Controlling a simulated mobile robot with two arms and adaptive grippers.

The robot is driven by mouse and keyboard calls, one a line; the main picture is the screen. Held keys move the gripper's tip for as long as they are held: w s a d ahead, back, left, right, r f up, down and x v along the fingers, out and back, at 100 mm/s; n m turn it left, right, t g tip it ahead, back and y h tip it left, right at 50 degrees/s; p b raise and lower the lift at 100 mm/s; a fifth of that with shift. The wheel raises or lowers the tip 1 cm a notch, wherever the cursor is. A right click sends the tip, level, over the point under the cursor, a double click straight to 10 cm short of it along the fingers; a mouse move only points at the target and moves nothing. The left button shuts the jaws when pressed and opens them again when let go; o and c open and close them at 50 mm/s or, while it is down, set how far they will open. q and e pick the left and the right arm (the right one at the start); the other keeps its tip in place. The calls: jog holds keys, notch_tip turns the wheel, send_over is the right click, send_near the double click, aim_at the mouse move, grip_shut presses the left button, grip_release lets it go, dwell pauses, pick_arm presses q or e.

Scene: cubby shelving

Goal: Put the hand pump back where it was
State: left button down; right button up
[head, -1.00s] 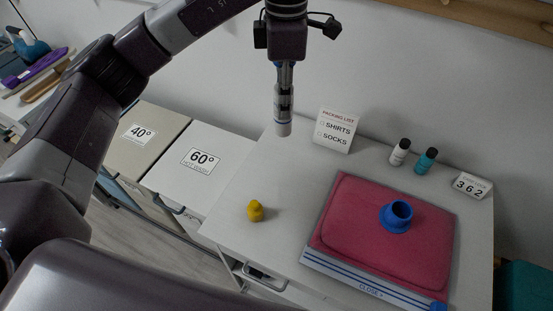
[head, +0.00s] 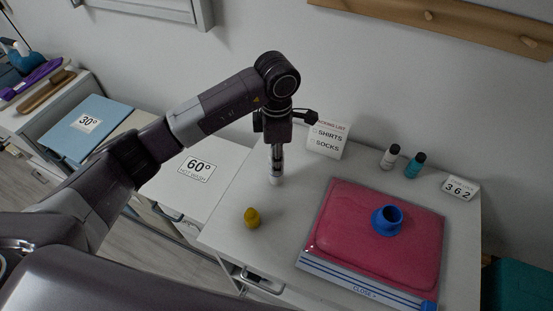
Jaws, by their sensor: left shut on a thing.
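My left gripper (head: 277,147) points down over the back left part of the white worktop (head: 300,213). It is shut on the hand pump (head: 276,174), a slim upright white-and-dark cylinder. The pump's lower end is at or just above the worktop; I cannot tell if it touches. The gripper hides its upper part. To the right lies a pink bag (head: 350,234) with a blue-striped edge marked CLOSE. A blue round collar-like piece (head: 386,220) sits on it. My right gripper is not in view.
A yellow object (head: 252,218) stands in front of the pump. A packing list card (head: 328,140) is close behind right. A white bottle (head: 390,157), a teal bottle (head: 414,165) and a number card (head: 460,188) stand along the back. A 60° lid (head: 195,170) is left.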

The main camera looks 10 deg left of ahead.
pick_arm(q)
jog(key=shift+f, duration=0.85)
jog(key=c, duration=1.5)
grip_release()
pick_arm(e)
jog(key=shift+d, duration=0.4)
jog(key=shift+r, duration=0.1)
pick_arm(q)
jog(key=shift+r, duration=0.55)
notch_tip(320, 180, up, 10)
jog(key=b, duration=0.3)
jog(key=shift+f+b, duration=0.1)
jog(key=shift+b, duration=0.25)
jog(key=shift+r, duration=0.75)
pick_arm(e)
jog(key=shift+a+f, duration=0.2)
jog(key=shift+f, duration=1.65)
